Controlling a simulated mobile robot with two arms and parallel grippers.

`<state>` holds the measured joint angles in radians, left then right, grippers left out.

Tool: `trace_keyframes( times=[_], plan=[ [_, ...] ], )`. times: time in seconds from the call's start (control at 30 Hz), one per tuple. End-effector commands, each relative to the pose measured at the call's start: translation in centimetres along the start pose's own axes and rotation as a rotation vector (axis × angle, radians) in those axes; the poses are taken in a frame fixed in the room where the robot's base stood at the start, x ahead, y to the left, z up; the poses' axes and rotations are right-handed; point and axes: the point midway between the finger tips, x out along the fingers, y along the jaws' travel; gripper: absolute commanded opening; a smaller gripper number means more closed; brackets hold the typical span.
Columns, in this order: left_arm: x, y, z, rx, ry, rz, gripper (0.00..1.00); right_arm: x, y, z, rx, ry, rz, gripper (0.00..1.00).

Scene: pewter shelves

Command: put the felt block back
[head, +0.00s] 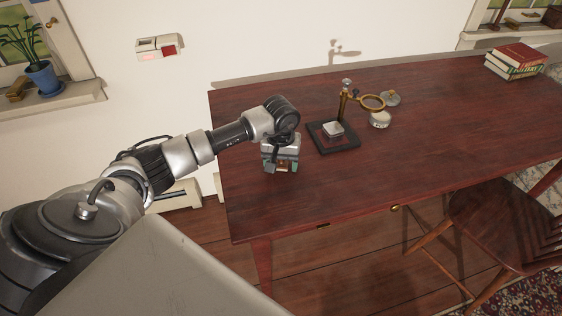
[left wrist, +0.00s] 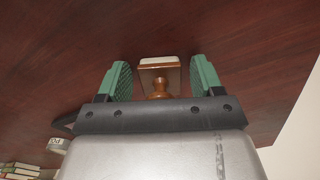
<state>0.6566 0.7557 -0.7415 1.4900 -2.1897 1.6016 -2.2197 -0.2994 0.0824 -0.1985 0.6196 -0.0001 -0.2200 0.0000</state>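The felt block (left wrist: 159,73) shows in the left wrist view as a brown block with a pale pad along its far side and a turned wooden knob toward me. My left gripper (left wrist: 160,80) is open, with one green finger on each side of the block and a visible gap at both sides. In the head view my left gripper (head: 281,167) points down low over the desk's left part and mostly hides the block. My right gripper is in neither view.
The red-brown desk (head: 440,130) holds a black-based stand (head: 347,147) with a brass magnifier (head: 372,102) just right of my gripper. A small round tin (head: 379,120) stands beside it. Books (head: 516,62) lie far right. A chair (head: 495,225) stands at the front right.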

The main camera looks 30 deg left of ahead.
Motion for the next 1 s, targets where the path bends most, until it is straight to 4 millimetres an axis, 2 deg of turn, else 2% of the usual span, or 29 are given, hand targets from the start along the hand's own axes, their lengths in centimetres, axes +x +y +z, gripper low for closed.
trace_keyframes(
  times=[0.27, 0.4, 0.47, 0.8, 1.0],
  plan=[
    [-0.1, 0.0, 0.0, 0.000, -0.001, 0.000, 0.69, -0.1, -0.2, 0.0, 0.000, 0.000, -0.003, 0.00],
    [-0.9, 0.0, -0.1, 0.000, 0.002, 0.001, 0.69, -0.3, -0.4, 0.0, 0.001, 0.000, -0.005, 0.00],
    [-1.8, 0.0, -0.1, 0.002, 0.004, 0.002, 0.69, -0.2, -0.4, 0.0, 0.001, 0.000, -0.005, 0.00],
    [-9.0, 0.0, -0.1, 0.001, 0.004, 0.001, 0.69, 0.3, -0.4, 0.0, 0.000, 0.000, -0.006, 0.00],
    [-11.7, 0.0, 0.0, 0.000, 0.001, 0.001, 0.69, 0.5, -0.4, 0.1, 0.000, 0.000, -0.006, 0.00]
  ],
)
